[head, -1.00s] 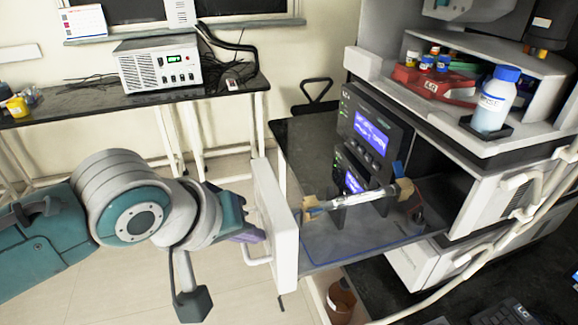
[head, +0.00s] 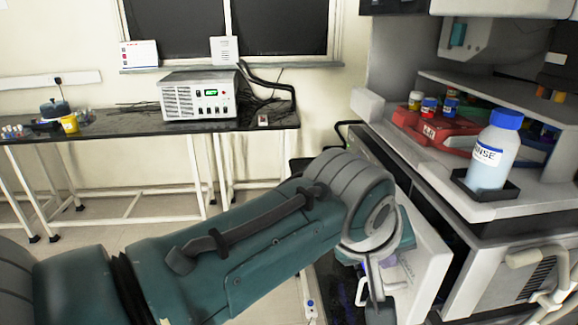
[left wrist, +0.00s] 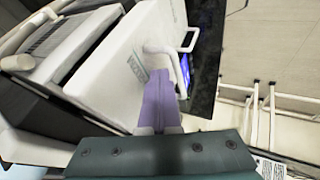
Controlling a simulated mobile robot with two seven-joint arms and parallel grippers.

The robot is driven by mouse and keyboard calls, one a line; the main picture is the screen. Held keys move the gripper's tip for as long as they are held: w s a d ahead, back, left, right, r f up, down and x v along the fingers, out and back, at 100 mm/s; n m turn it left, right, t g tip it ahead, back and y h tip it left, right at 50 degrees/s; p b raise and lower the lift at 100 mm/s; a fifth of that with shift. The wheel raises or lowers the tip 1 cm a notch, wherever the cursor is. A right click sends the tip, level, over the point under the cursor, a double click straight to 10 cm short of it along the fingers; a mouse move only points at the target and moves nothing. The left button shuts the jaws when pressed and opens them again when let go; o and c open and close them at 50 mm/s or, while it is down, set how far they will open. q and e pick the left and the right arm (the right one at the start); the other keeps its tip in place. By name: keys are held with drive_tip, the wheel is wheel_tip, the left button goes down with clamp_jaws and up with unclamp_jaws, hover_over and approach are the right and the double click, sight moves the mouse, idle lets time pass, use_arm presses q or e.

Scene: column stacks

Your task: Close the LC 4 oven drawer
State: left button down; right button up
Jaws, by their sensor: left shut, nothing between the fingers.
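The white drawer front (head: 428,268) shows at the lower right of the head view, just beyond my left wrist. My arm hides its left part, so how far the drawer stands out is unclear there. In the left wrist view the white front (left wrist: 112,62) fills the upper left, with a label and a white handle (left wrist: 188,40). My left gripper (left wrist: 158,88) has purple fingers, shut and empty, lying over the front beside the handle. Whether they touch it I cannot tell. My right gripper is not in view.
The instrument's top at right holds a blue-capped rinse bottle (head: 493,152) and a red rack (head: 437,128) with small vials. A white hose (head: 540,258) hangs at the lower right. A bench with a white power box (head: 198,97) stands behind my arm.

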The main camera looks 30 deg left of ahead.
sight(407, 254)
use_arm(q)
drive_tip(key=shift+w+d+f+b, duration=0.1)
drive_tip(key=shift+w+d+b, duration=0.2)
drive_tip(key=shift+w+d, duration=0.25)
drive_tip(key=shift+w+d+b, duration=0.3)
drive_tip(key=shift+d, duration=0.45)
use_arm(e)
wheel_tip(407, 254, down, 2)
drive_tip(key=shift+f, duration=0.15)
